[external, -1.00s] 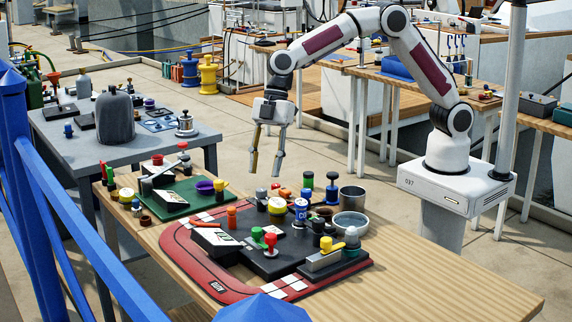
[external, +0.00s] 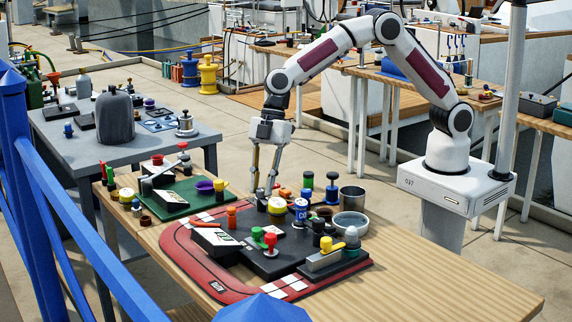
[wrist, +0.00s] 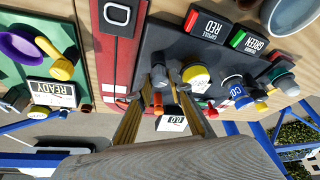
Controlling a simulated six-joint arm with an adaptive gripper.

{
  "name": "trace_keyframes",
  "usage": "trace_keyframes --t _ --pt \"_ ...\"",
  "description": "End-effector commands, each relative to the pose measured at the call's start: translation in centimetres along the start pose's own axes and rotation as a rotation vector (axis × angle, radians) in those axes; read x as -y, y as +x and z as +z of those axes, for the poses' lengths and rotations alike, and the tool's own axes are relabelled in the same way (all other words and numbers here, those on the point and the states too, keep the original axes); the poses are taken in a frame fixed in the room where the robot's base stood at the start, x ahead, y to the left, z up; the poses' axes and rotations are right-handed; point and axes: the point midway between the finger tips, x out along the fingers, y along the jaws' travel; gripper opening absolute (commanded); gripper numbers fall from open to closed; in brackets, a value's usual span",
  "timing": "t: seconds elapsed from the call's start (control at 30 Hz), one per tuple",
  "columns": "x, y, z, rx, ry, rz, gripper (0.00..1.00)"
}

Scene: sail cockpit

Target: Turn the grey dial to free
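The controls stand on a dark panel over a red-edged board (external: 186,262). A grey-topped knob (external: 351,238) stands at the panel's right end in the external view; I cannot tell if it is the grey dial, and I see no "free" mark. My gripper (external: 264,191) points down at the panel's back left, left of a yellow round knob (external: 277,206). In the wrist view, my gripper's tips (wrist: 168,76) are a little apart, left of the yellow knob (wrist: 195,76). An orange knob (wrist: 157,101) shows between the fingers. Nothing visible is held.
A blue can (external: 301,213) and a red knob (external: 270,240) stand close by. A green board (external: 180,207) with a purple knob (external: 205,186) lies to the left. The bench's right front (external: 440,285) is clear.

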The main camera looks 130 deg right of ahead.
Motion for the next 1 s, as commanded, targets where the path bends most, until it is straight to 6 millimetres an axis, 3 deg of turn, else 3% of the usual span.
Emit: trace_keyframes --t 0.47,1.0 --pt "0.05 0.01 0.02 0.000 0.026 0.010 0.00" --pt "0.23 0.04 -0.02 0.001 0.224 0.093 0.00"
